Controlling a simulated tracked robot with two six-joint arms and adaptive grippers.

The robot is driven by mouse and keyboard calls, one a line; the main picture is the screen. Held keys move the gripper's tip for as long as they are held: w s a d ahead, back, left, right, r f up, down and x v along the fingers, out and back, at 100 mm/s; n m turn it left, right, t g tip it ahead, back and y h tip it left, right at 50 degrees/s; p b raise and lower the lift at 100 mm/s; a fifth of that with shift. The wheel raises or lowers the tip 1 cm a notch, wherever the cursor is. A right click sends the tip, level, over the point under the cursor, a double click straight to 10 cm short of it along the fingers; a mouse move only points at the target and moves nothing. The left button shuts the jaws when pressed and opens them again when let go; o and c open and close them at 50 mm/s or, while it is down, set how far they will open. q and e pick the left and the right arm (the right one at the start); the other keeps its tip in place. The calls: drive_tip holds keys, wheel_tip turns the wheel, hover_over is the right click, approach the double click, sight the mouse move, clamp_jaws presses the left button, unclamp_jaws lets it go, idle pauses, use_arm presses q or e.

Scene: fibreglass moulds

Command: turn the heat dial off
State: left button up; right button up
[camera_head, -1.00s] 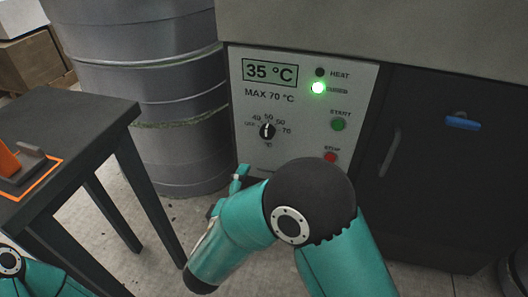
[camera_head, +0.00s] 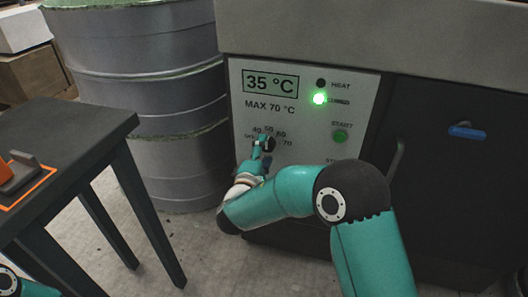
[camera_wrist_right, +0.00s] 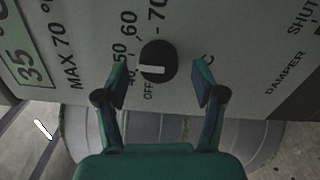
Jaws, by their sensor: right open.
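The heat dial (camera_head: 268,144) is a round black knob with a white mark on the pale control panel (camera_head: 300,112). In the right wrist view the dial (camera_wrist_right: 158,58) sits between my two fingertips. Its white mark lies toward the 40–50 side, not toward the OFF label (camera_wrist_right: 148,91). My right gripper (camera_head: 262,148) is at the panel in front of the dial and partly hides it in the head view. In the right wrist view my right gripper (camera_wrist_right: 160,78) is open, one finger on each side of the dial with gaps. My left gripper is out of view.
The panel display (camera_head: 270,82) reads 35 °C, and a green lamp (camera_head: 320,99) glows. A green START button (camera_head: 340,136) is at right. A dark table (camera_head: 75,135) and grey drums (camera_head: 170,110) stand at left. A dark door handle (camera_head: 397,160) is right of the panel.

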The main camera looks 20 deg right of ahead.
drive_tip(key=shift+w+d, duration=0.3)
drive_tip(key=shift+w, duration=0.15)
drive_tip(key=c, duration=1)
drive_tip(key=shift+a, duration=0.2)
drive_tip(key=shift+c, duration=0.8)
drive_tip(key=shift+d, duration=0.15)
drive_tip(key=shift+f, duration=0.1)
